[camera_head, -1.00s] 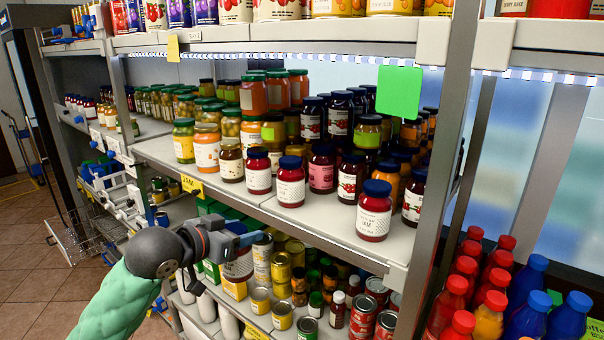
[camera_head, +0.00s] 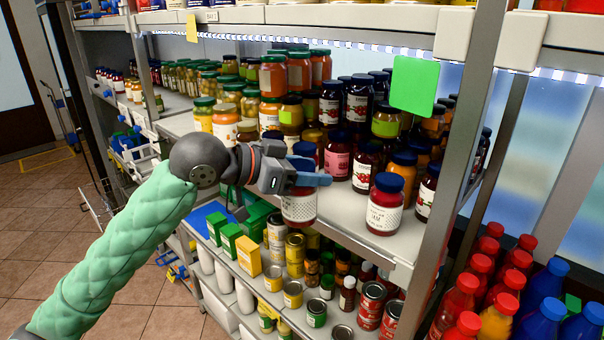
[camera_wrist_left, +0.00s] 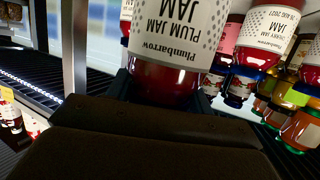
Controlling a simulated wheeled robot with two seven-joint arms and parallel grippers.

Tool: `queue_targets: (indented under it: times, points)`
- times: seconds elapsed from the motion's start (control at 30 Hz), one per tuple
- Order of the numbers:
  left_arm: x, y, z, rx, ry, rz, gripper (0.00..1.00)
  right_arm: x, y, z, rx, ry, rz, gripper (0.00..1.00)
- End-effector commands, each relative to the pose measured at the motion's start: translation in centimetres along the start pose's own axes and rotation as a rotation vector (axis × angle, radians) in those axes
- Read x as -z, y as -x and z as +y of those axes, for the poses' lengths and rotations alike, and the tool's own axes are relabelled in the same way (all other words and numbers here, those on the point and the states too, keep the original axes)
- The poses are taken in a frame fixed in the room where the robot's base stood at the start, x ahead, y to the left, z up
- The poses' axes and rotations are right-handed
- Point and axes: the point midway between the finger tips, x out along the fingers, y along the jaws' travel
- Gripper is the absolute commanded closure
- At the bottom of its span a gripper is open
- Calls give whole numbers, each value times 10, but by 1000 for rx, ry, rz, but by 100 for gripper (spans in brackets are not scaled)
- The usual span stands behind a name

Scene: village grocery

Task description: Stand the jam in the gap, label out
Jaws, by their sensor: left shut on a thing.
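My left gripper (camera_head: 310,179) is shut on a jam jar (camera_head: 299,207) with dark red contents and a dotted white label. It holds the jar upright at the front edge of the middle shelf (camera_head: 345,215). The jar's lid is hidden by the gripper. In the left wrist view the held jar (camera_wrist_left: 165,50) appears upside down, its label reading plum jam and facing that camera. A bare stretch of shelf lies between the held jar and a blue-lidded jam jar (camera_head: 384,205) at the front right. Another blue lid (camera_head: 304,150) shows just behind the gripper. My right gripper is out of view.
Several rows of jars stand close behind the front edge. A shelf post (camera_head: 455,150) rises on the right, and a green card (camera_head: 413,87) hangs above the jars. Red-capped bottles (camera_head: 466,300) stand at the right.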

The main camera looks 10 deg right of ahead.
Motion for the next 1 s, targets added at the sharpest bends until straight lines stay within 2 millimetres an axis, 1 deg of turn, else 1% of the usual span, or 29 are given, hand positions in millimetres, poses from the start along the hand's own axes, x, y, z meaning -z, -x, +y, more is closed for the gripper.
queue_targets:
  times: [1.0]
  points:
    - [31, -96, -42, 1, 0, 1, 100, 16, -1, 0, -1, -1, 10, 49]
